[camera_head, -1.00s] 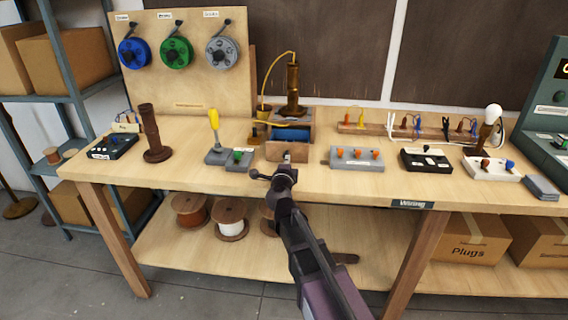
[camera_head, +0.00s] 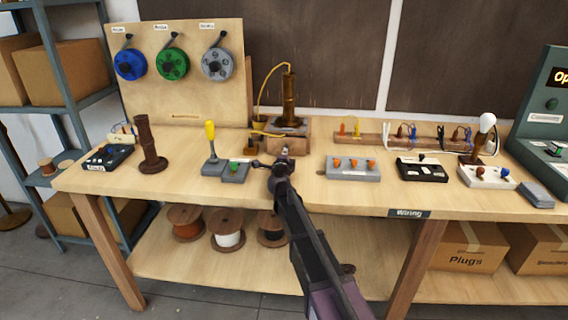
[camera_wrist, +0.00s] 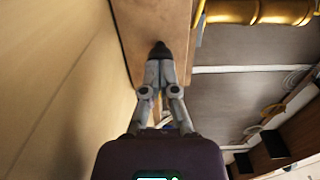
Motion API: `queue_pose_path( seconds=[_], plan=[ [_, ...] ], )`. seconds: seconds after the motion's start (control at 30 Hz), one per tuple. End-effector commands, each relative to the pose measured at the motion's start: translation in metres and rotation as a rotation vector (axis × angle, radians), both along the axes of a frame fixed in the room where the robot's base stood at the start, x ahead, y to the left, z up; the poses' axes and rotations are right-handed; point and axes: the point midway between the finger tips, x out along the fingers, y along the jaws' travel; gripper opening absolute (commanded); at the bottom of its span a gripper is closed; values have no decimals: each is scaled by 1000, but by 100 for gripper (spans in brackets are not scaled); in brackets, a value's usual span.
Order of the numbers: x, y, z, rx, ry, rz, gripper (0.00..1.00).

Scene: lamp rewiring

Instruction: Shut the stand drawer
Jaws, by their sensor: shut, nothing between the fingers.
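The wooden stand (camera_head: 299,143) sits on the workbench with the upright brass lamp column (camera_head: 289,97) on top. Its drawer looks pushed in, and no open interior shows, though my gripper covers part of the front. My gripper (camera_head: 284,154) is shut and empty, with its tips at the stand's front. In the wrist view, the closed fingertips (camera_wrist: 160,50) meet or nearly meet the wooden face (camera_wrist: 150,22); I cannot tell whether they touch. The brass column (camera_wrist: 255,11) lies at the upper right there.
A grey block with a yellow-topped lever (camera_head: 210,145) and a green-button block (camera_head: 235,172) stand left of my gripper. A grey block with orange knobs (camera_head: 353,167) is to the right. A peg rail (camera_head: 375,140) lies behind it.

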Motion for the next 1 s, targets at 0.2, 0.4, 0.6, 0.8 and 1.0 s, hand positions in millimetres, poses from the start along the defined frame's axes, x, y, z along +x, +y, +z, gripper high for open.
queue_pose_path(
  seconds=[0.2,0.4,0.6,0.8,1.0],
  plan=[
    [19,0,0,0,0,0,0],
    [20,0,0,-1,0,0,0],
    [21,-1,1,-2,-1,-1,0],
    [13,-2,1,-2,-1,-2,0],
    [-7,0,2,0,-2,0,0]
  ],
)
